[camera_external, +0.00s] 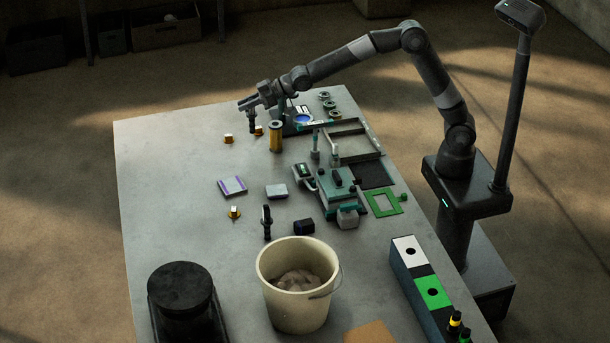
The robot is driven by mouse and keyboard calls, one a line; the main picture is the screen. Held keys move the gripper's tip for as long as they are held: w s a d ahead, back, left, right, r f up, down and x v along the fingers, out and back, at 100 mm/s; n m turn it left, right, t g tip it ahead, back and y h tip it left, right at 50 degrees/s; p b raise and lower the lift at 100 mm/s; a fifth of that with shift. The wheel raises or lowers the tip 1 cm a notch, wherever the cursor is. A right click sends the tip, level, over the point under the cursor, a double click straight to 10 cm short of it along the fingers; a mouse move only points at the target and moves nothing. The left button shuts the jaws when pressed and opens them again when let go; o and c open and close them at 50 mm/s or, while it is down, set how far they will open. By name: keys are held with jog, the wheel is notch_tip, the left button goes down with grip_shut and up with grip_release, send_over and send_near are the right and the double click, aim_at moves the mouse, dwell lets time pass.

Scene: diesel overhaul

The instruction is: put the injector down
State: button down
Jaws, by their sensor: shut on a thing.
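My gripper (249,106) is at the far side of the grey table, above its surface. It is shut on a small dark upright piece, the injector (252,124), which hangs below the fingers. I cannot tell whether its lower end touches the table. A similar dark upright piece (266,222) stands near the middle of the table, behind the bucket.
A yellow-brown cylinder (276,137) and small brass pieces (228,138) stand close to my gripper. A teal fixture (340,192), a green frame (384,204), a cream bucket (299,310) and a black round unit (181,289) stand nearer.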

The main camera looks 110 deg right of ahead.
aim_at(247, 114)
notch_tip(247, 114, up, 8)
jog(key=a+f+n+g+y, duration=0.1)
jog(key=a+f+n+y, duration=0.3)
jog(key=a, duration=1.6)
jog(key=a+f+n+g+y, duration=0.15)
jog(key=a+n+y, duration=0.4)
jog(key=a, duration=1.45)
jog(key=s+a+r+n+g+y, duration=0.2)
jog(key=s+a+n+g, duration=0.15)
jog(key=s+a, duration=0.55)
jog(key=s+a+r+n+g+y, duration=0.1)
jog(key=s+a+n+g+y, duration=0.25)
jog(key=a, duration=0.95)
jog(key=s+a+r+n+g, duration=0.2)
jog(key=s+a+n+g, duration=0.15)
jog(key=s+a, duration=0.65)
notch_tip(247, 114, down, 11)
jog(key=a, duration=0.1)
jog(key=s+a+f, duration=0.3)
jog(key=a+f, duration=0.8)
jog(key=shift+m, duration=0.4)
jog(key=shift+s+f, duration=0.1)
